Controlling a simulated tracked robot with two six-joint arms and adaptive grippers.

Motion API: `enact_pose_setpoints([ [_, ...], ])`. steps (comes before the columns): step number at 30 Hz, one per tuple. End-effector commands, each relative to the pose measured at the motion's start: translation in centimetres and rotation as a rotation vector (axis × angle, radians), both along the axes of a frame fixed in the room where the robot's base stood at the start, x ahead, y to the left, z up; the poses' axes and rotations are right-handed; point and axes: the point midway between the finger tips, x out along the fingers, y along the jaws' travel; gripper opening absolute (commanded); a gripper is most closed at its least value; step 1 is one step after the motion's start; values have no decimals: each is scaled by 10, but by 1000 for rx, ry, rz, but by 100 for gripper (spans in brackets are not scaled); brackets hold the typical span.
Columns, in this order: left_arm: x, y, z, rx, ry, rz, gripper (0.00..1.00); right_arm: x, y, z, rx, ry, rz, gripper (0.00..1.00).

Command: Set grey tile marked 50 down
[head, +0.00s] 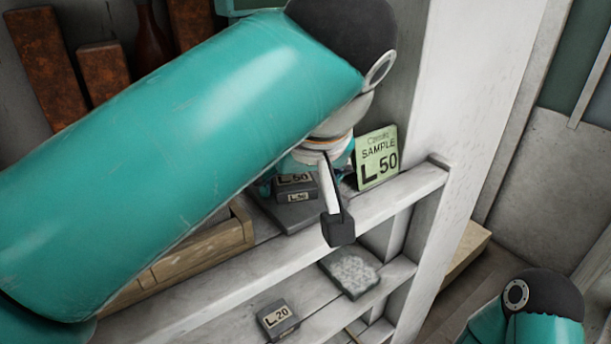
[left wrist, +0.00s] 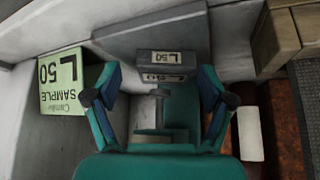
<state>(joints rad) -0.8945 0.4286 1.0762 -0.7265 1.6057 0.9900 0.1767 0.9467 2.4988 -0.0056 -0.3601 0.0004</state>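Two grey blocks with L 50 labels sit one against the other on the upper shelf. The upper one, a grey tile marked 50 (head: 293,181), also shows in the left wrist view (left wrist: 165,58); the lower label is partly covered in the head view. My left gripper (left wrist: 160,76) is open, its teal fingers spread on both sides of the labelled blocks with gaps beside them. In the head view most of this gripper is hidden behind my own arm. I cannot tell whether the blocks touch anything but the dark slab (head: 292,217) under them. My right gripper is out of view.
A green sample card marked L 50 (head: 377,158) stands upright right of the blocks; it shows left (left wrist: 61,83) in the wrist view. A wooden box (head: 205,246) lies left on the shelf. A block marked L 20 (head: 278,317) and a speckled slab (head: 351,273) are on the lower shelf.

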Motion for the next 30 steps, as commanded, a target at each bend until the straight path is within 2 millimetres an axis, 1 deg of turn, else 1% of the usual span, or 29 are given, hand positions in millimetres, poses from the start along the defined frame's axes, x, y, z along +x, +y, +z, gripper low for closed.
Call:
enact_pose_setpoints([
  [7, -1, -1, 1, 0, 0, -2, 82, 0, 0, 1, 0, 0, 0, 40],
  [11, -5, -3, 9, -1, -1, -3, 82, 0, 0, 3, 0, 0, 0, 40],
  [14, -12, -5, 22, -1, -1, -5, 82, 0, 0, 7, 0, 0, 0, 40],
  [24, -48, -14, 80, -1, -2, -6, 82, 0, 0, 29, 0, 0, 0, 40],
  [27, -55, -15, 92, 0, -1, -5, 82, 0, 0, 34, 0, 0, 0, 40],
  [30, -61, -16, 98, 0, 0, -4, 82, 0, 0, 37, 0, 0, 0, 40],
])
